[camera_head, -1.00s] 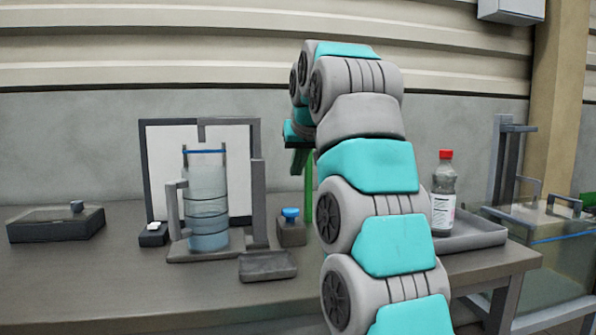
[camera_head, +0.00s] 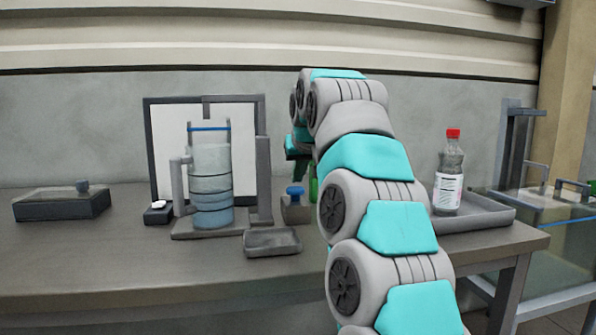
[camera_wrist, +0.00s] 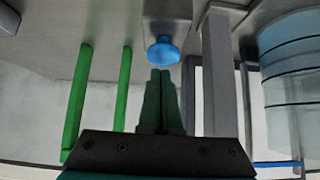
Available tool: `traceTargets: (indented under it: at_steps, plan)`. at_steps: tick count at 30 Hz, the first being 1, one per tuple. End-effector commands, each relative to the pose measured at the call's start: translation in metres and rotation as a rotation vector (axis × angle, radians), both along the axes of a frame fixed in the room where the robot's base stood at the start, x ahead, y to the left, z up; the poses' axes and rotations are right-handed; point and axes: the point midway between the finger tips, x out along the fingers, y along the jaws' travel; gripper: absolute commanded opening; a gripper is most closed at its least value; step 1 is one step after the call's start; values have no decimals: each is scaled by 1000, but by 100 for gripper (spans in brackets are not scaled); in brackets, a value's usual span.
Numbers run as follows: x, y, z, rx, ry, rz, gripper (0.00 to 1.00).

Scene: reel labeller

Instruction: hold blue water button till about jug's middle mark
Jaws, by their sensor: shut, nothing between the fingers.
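The blue water button (camera_head: 295,190) sits on a small grey block right of the jug. It also shows as a round blue cap at the top middle of the wrist view (camera_wrist: 163,50). The clear jug (camera_head: 211,180) stands upright on the grey stand, with dark level marks around it. Its lower part looks bluer, but the exact water level is hard to tell. My gripper (camera_wrist: 161,72) is shut and empty, its dark green fingertips close to the button. I cannot tell whether they touch it. In the head view, my arm partly hides the gripper.
Bright green rods (camera_wrist: 100,100) stand beside the gripper. A grey post (camera_wrist: 219,75) stands between button and jug. A small tray (camera_head: 272,241) lies in front. A red-capped bottle (camera_head: 449,175) stands in a tray at right. A dark box (camera_head: 62,205) sits at far left.

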Motion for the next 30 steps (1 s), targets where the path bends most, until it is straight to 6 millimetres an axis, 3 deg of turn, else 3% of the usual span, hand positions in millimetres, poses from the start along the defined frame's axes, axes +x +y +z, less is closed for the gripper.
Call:
traceTargets:
  at_steps: [20,30]
  plan:
    - [0,1,-10,0,-1,1,0]
    - [0,-1,-33,1,-1,-1,0]
